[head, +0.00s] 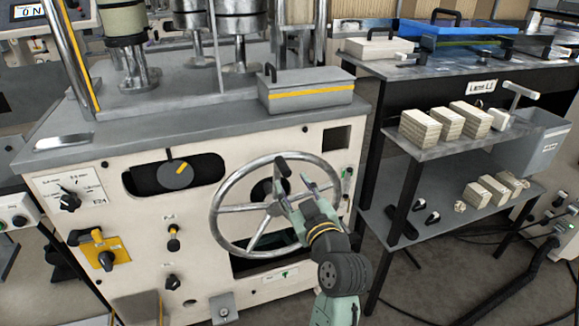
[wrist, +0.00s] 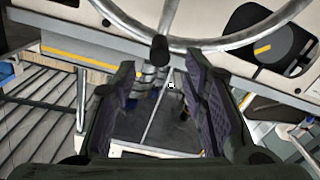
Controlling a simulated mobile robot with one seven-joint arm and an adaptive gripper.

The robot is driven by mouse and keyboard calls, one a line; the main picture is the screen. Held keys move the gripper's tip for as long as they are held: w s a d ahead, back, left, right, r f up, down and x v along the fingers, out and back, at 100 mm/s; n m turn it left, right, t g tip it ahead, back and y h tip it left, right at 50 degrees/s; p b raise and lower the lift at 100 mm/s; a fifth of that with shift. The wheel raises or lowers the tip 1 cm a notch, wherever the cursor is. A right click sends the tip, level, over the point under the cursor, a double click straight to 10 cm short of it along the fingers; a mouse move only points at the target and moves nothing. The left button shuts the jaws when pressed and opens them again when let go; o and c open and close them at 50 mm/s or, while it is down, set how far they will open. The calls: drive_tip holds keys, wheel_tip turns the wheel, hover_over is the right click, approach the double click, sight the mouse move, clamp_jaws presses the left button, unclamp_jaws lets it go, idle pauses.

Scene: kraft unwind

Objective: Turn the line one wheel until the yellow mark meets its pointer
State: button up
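The handwheel (head: 217,205) is a silver spoked ring on the cream machine front, with a dark hub. A dark handle knob (wrist: 160,48) stands out from its rim; in the head view it seems to be at the upper right of the ring. A grey round dial (head: 172,179) with a yellow mark (head: 181,167) sits in a dark window left of the wheel, the mark pointing up and right. My gripper (head: 292,181) is in front of the wheel's right upper part. Its fingers are apart, with the knob between or just beyond the tips; contact cannot be told.
A grey box with a yellow stripe (head: 310,92) rests on the machine top above the wheel. Knobs and a yellow switch (head: 103,254) are on the panel at left. A shelf bench (head: 440,152) with several stacked blocks stands close on the right. Cables lie on the floor beyond it.

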sight(287, 174)
drive_tip(key=p+x, duration=0.2)
drive_tip(key=x, duration=0.6)
clamp_jaws()
idle(0.4)
idle(0.3)
